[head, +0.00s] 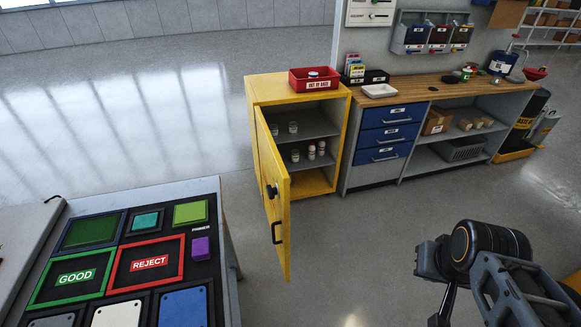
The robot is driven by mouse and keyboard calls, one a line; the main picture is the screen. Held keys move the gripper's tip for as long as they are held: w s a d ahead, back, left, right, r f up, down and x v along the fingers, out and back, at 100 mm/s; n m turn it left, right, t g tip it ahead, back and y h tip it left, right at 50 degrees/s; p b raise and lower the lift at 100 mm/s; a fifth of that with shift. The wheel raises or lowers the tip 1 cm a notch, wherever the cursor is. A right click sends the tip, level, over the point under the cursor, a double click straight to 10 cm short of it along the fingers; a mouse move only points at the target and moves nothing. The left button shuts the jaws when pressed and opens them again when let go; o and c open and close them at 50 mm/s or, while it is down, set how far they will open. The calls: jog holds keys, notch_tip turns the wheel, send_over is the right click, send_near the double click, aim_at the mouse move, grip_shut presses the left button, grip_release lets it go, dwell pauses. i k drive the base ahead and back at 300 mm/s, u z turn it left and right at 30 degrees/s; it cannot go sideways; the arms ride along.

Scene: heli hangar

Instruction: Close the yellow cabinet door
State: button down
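The yellow cabinet (297,92) stands at the middle of the head view, left of the workbench. Its yellow door (268,180) is hinged on the left side and swung wide open toward me. The door has a black handle (277,232) low down and a black latch (272,190) above it. Two grey shelves inside hold several small containers. My arm reaches in at the lower right, well apart from the door. My gripper (440,318) shows only in part at the bottom edge, and its fingertips cannot be made out.
A red bin (314,79) sits on the cabinet. The workbench (440,88) with blue drawers (387,132) stands to its right. A table (228,270) with coloured panels fills the lower left. Grey floor (345,235) is clear between the door and my arm.

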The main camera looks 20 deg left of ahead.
aim_at(274, 172)
jog(key=u, duration=0.05)
jog(key=i, duration=1.35)
jog(key=u, duration=3.5)
jog(key=i, duration=0.5)
